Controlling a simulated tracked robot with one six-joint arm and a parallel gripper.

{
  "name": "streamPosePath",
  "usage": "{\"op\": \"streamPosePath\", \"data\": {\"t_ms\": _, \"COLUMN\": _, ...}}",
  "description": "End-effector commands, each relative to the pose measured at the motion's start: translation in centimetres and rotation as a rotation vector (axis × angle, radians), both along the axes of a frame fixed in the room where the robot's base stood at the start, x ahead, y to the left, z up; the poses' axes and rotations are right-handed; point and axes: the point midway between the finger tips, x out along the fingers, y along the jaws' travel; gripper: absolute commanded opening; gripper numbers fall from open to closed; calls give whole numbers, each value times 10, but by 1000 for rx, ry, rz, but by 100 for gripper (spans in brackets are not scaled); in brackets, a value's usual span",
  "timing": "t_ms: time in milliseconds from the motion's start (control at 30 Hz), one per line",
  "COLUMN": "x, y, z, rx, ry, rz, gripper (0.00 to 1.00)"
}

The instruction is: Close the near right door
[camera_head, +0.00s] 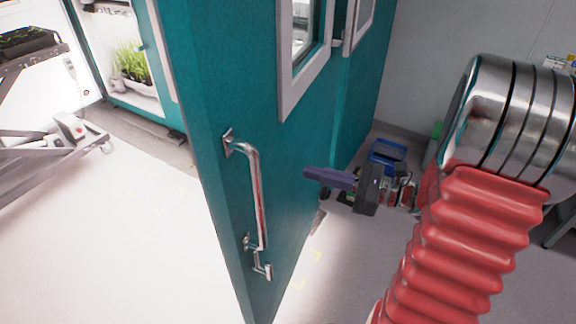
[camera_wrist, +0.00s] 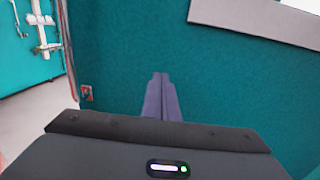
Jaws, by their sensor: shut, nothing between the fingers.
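A teal door (camera_head: 225,90) stands ajar in the middle of the head view, with a metal bar handle (camera_head: 257,195) and a pale-framed window (camera_head: 286,70). My gripper (camera_head: 306,173) is to the right of the handle, in front of the door's face, its fingers shut together and empty. In the wrist view, the closed fingers (camera_wrist: 160,76) point at the teal door face (camera_wrist: 130,45). I cannot tell whether they touch it. A small reddish metal fitting (camera_wrist: 87,93) shows near the door's left edge there. The fingers are clear of the handle.
Beyond the door at left are a chamber with green plants (camera_head: 130,65) and a grey metal cart (camera_head: 35,155). A blue bin (camera_head: 387,152) sits on the floor behind my gripper, by the grey wall. Pale floor (camera_head: 150,245) is clear left of the door.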

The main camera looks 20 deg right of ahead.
Motion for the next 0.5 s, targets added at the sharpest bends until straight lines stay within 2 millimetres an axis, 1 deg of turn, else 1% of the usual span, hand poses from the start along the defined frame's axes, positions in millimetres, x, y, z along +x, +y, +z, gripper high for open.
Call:
{"op": "streamPosePath", "data": {"t_ms": 33, "x": 4, "y": 6, "z": 0, "rx": 0, "ry": 0, "rz": 4, "gripper": 0}}
{"op": "streamPosePath", "data": {"t_ms": 500, "x": 41, "y": 45, "z": 0, "rx": 0, "ry": 1, "rz": 3, "gripper": 0}}
